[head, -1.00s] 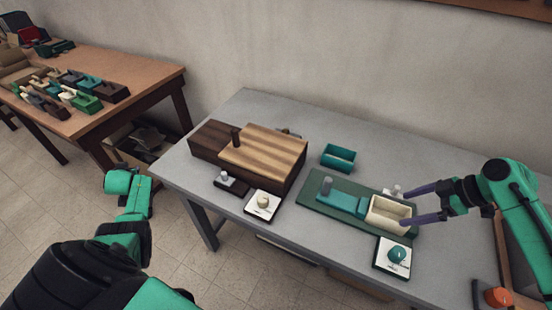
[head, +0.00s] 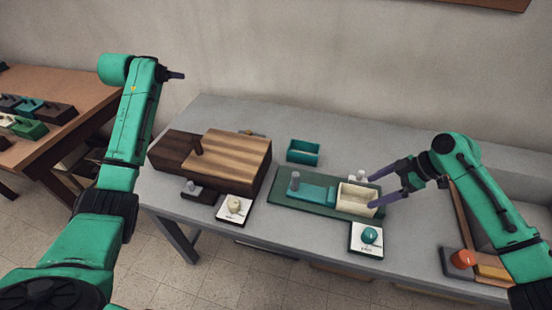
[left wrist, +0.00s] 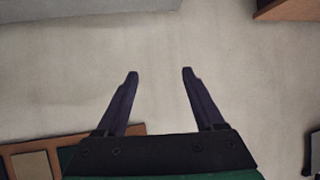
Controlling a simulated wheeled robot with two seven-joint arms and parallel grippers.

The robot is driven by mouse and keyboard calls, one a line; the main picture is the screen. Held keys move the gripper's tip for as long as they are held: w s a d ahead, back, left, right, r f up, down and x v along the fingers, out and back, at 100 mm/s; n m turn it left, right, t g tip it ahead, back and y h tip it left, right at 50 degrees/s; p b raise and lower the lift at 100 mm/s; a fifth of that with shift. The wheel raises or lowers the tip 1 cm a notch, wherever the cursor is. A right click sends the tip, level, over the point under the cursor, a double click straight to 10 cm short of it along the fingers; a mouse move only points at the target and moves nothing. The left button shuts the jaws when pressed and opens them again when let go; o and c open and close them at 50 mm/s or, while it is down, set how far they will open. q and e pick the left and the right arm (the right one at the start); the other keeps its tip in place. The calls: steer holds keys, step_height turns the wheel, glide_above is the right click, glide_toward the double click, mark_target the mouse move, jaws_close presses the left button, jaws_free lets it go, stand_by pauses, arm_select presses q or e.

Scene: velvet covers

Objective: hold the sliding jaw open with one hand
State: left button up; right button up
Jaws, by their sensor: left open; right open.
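A green board (head: 322,211) on the grey table carries a teal sliding block (head: 313,192) with a grey upright peg (head: 295,180). A cream open box (head: 352,199) sits at the right end of the board, against or very near the teal block; I cannot tell if they touch. My right gripper (head: 371,191) is open, its two purple fingers at the right side of the cream box. Contact is unclear. My left gripper (head: 176,75) is raised high at the left, away from the board. It shows open and empty in the left wrist view (left wrist: 160,72).
A dark wooden box (head: 172,151) with a striped sliding top (head: 232,155) stands left of the board. A teal open box (head: 303,152) is behind. White plates with a cream knob (head: 234,205) and a teal knob (head: 370,236) lie in front. A side table (head: 65,85) holds several blocks.

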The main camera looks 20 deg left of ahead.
arm_select(q)
steer(key=w+d+f+m+g+h, duration=0.1)
steer(key=d+f+m+g+h, duration=0.2)
steer(key=d, duration=1)
steer(key=m+g+h, duration=0.3)
steer(key=m+g, duration=0.4)
steer(key=m, duration=0.4)
glide_above(293, 175)
steer(key=s+a, duration=0.1)
steer(key=a, duration=0.1)
step_height(293, 175, down, 10)
steer(key=f, duration=0.1)
steer(key=x, duration=0.9)
steer(key=shift+d, duration=0.25)
steer(key=shift+c, duration=0.3)
jaws_close()
